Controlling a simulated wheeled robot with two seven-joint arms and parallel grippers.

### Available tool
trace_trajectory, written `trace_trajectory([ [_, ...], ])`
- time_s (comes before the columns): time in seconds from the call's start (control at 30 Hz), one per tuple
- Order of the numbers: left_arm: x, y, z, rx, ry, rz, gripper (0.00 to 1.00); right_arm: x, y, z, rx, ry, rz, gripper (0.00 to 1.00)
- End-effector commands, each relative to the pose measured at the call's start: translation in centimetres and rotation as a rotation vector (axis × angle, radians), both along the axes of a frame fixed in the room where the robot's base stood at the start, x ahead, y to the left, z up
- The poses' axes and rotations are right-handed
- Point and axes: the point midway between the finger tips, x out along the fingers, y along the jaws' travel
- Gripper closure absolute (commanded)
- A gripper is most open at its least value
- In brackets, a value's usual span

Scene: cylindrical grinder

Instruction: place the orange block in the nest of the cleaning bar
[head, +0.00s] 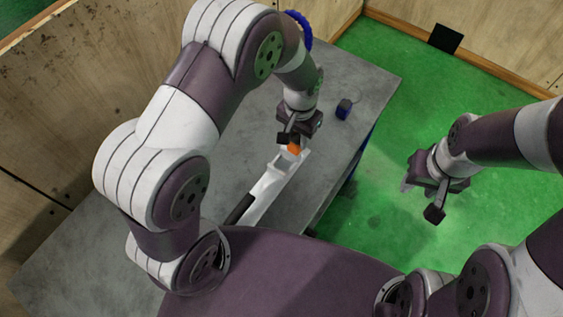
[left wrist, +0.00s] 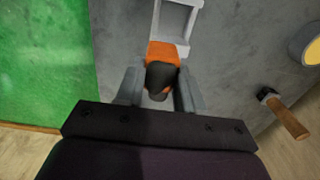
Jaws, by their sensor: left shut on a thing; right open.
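The orange block (head: 294,149) is in my left gripper (head: 293,142), at the far end of the white cleaning bar (head: 270,187) on the grey table. In the left wrist view the orange block (left wrist: 164,52) has a dark rounded part toward me, between the two grey fingers of my left gripper (left wrist: 159,88). The frame-like end of the white bar (left wrist: 177,17) shows just beyond the block, which overlaps its near edge. I cannot tell whether the block touches the bar. My right gripper (head: 420,200) is open and empty over the green floor.
A small dark blue object (head: 344,109) stands on the table (head: 375,75) right of the left gripper. The left wrist view shows a wooden-handled tool (left wrist: 286,112) and a round yellowish thing (left wrist: 309,43) at right. A blue ring (head: 301,28) is partly behind my left arm.

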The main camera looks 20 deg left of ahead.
Motion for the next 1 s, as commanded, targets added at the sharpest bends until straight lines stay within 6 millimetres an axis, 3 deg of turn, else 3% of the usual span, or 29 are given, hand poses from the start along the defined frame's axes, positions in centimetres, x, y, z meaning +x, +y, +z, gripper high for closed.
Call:
trace_trajectory([
  [0.03, -1.0, 0.9, -1.3, 0.0, 0.0, 0.003, 0.93, 0.0, 0.0, -1.2, 0.0, 0.0, 0.0, 0.57],
  [0.2, -2.8, 2.4, -2.4, 0.0, -0.001, 0.002, 0.93, 0.0, 0.0, -1.9, 0.0, -0.001, 0.0, 0.57],
  [0.27, -3.0, 2.6, -2.9, 0.0, -0.001, 0.001, 0.93, 0.0, 0.0, -2.3, 0.0, -0.001, 0.0, 0.57],
  [0.47, -3.0, 2.6, -6.9, -0.001, -0.002, 0.0, 0.93, 0.0, 0.0, -6.2, 0.0, 0.0, 0.0, 0.57],
  [0.83, -3.0, 2.6, -6.7, 0.0, -0.001, 0.001, 0.93, 0.0, 0.0, -5.8, 0.0, -0.001, 0.0, 0.57],
  [0.87, -3.0, 2.5, -6.7, 0.0, -0.001, 0.001, 0.59, 0.0, 0.0, -5.8, 0.0, -0.001, 0.0, 0.57],
  [0.9, -3.0, 2.5, -6.6, 0.0, -0.001, 0.001, 0.46, 0.0, 0.0, -5.8, 0.0, -0.001, 0.0, 0.57],
  [0.93, -3.0, 2.5, -6.6, 0.0, -0.001, 0.001, 0.37, 0.0, 0.0, -5.8, 0.0, -0.001, 0.0, 0.57],
  [1.0, -3.0, 2.5, -6.6, 0.0, -0.001, 0.001, 0.37, 0.0, 0.0, -5.8, 0.0, -0.001, 0.0, 0.57],
])
